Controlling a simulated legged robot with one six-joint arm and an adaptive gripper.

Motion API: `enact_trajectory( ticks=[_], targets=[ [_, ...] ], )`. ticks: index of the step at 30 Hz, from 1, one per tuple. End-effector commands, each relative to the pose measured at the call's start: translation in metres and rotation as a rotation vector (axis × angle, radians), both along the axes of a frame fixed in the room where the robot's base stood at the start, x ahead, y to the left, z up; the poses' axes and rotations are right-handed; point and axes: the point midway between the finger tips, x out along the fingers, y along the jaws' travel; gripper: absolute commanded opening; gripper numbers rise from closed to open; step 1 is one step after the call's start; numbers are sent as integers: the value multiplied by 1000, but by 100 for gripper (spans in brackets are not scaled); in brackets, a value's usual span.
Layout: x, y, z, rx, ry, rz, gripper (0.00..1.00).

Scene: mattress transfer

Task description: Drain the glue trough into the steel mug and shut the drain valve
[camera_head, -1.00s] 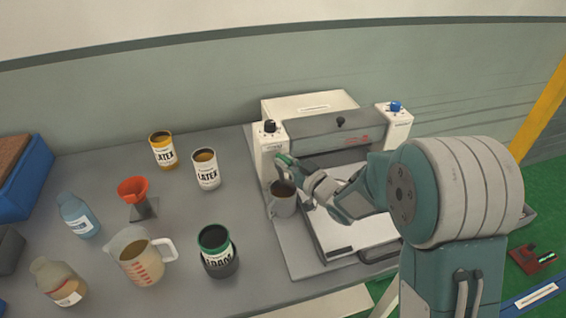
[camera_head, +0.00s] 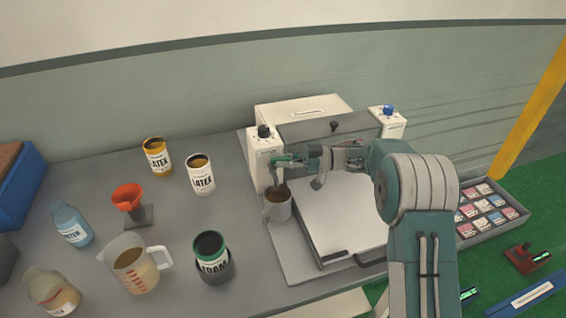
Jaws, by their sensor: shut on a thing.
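The glue machine (camera_head: 345,130) stands at the back of the bench, with a dark trough bar between two white end posts. The steel mug (camera_head: 278,208) stands upright below the left post (camera_head: 262,150), with brown liquid visible inside. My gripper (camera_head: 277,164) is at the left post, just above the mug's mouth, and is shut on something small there. This is likely the drain valve, but the fingers hide it. I cannot tell the valve's position or see a stream of glue.
A pale platen (camera_head: 335,215) lies right of the mug. Left on the bench are two latex cans (camera_head: 201,175), a red funnel (camera_head: 128,198), a foam can (camera_head: 211,252), a measuring jug (camera_head: 130,262) and bottles (camera_head: 70,224). A tray of small boxes (camera_head: 490,212) is at the right.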

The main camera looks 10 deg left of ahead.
Motion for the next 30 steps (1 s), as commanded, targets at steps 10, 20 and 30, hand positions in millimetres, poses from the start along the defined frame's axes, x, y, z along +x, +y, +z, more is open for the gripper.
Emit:
enact_trajectory(
  ticks=[10, 20, 30],
  targets=[
    [6, 1, 3, 5, -5, 116, 0],
    [7, 2, 4, 6, -6, 133, 0],
    [6, 2, 3, 4, -6, 133, 53]
  ],
)
